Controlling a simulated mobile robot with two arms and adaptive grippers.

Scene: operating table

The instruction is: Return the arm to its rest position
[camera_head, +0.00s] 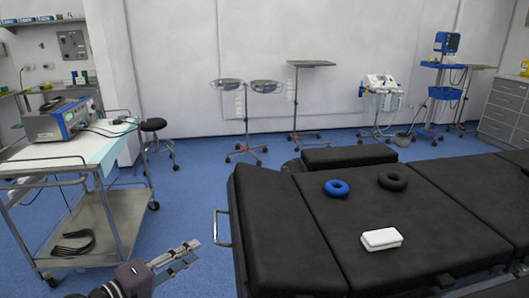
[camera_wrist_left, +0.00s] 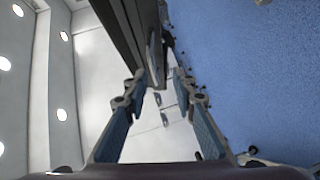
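My left gripper (camera_head: 196,250) is low in the head view, between the steel trolley and the black operating table (camera_head: 280,240). Its fingers point right and slightly up, toward the table's near left side, and nothing is between them. In the left wrist view the two fingers of the left gripper (camera_wrist_left: 159,78) stand apart with an empty gap. A dark panel edge shows beyond them there. My right arm and gripper are in neither view.
A blue ring (camera_head: 337,188), a black ring (camera_head: 392,181) and a white block (camera_head: 381,239) lie on the table. The steel trolley (camera_head: 108,212) with a blue-grey device (camera_head: 58,122) stands left. Stands line the back wall. Blue floor lies open between trolley and table.

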